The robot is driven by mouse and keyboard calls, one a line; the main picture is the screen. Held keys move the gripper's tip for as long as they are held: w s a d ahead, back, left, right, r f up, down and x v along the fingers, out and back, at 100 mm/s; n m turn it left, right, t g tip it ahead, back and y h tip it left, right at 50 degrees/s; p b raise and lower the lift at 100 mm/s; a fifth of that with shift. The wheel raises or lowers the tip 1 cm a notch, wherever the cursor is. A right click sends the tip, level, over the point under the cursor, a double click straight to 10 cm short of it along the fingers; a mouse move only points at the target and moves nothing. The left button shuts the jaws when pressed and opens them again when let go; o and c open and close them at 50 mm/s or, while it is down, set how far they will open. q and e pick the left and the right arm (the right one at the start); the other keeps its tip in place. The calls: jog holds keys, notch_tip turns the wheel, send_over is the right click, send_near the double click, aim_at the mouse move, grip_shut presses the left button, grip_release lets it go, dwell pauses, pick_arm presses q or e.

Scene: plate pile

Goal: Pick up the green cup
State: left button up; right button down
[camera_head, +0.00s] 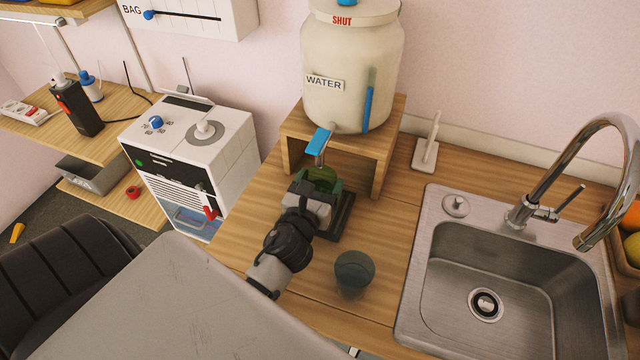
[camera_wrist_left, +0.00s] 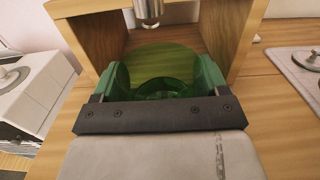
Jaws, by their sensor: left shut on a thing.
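The green cup (camera_head: 322,178) is see-through and sits under the tap of the water container, at the mouth of its wooden stand. My left gripper (camera_head: 318,191) is shut on it, one finger on each side. In the left wrist view the cup (camera_wrist_left: 165,65) shows upright between the green fingers, just below the metal tap (camera_wrist_left: 148,12). The gripper bar hides its lower front. I cannot tell whether its base touches the dark tray (camera_head: 343,220). My right gripper is not in view.
A dark see-through cup (camera_head: 354,272) stands on the counter in front. The water container (camera_head: 350,65) is on a wooden stand (camera_head: 385,150). A sink (camera_head: 430,285) with a tall faucet is at right. A white machine (camera_head: 215,150) stands at left.

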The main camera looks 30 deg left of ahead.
pick_arm(q)
jog(key=shift+r, duration=0.6)
jog(key=b+v, duration=0.2)
jog(key=v, duration=0.3)
jog(key=b+v, duration=0.1)
jog(key=v, duration=0.4)
jog(key=b+v, duration=0.2)
jog(key=v, duration=0.3)
jog(key=shift+a+f+b, duration=0.1)
jog(key=shift+f+b, duration=0.2)
jog(key=shift+b, duration=0.05)
jog(key=shift+r+b+v, duration=0.2)
jog(key=shift+b+v, duration=0.2)
jog(key=shift+v, duration=1.05)
